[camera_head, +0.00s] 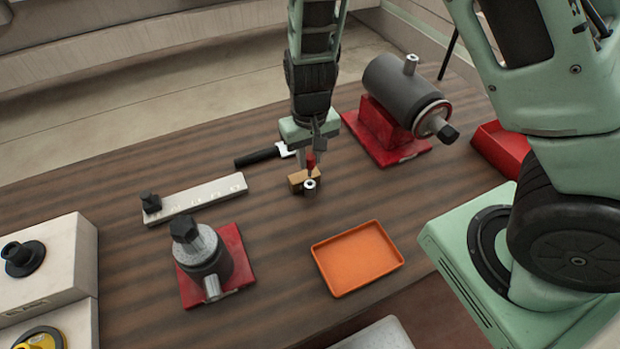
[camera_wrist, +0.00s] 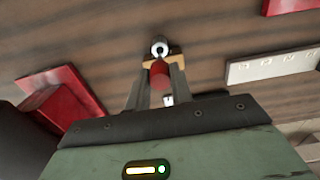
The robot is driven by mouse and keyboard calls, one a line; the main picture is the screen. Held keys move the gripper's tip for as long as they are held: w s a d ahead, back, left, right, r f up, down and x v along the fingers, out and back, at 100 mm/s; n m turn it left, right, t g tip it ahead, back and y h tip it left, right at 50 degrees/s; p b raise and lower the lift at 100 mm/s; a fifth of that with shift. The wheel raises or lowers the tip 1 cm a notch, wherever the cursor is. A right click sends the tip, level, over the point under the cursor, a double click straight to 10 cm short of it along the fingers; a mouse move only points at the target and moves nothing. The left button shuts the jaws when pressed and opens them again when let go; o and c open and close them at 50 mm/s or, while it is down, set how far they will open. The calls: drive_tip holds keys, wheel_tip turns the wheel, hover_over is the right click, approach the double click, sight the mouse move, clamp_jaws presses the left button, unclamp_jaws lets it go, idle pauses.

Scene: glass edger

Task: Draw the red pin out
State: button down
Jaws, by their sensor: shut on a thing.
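The red pin (camera_head: 310,160) stands upright between the fingers of my gripper (camera_head: 311,164). In the wrist view the red pin (camera_wrist: 159,75) shows between the two fingers of my gripper (camera_wrist: 157,80), which is shut on it. Below it is a small tan block (camera_head: 297,179) with a grey metal ring or socket (camera_head: 310,185) at its front; the ring also shows in the wrist view (camera_wrist: 160,47). The pin's lower end is close to the block and ring. I cannot tell how deep it sits in them.
An orange tray (camera_head: 358,258) lies in front on the wooden table. A grey cylinder on a red base (camera_head: 408,95) stands at the back right, and another grey fixture (camera_head: 203,253) at the front left. A pale strip with holes (camera_head: 200,196) and a black-handled tool (camera_head: 258,156) lie left.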

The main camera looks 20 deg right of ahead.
wheel_tip(320, 180, up, 4)
drive_tip(key=p, duration=0.4)
drive_tip(key=shift+r, duration=0.1)
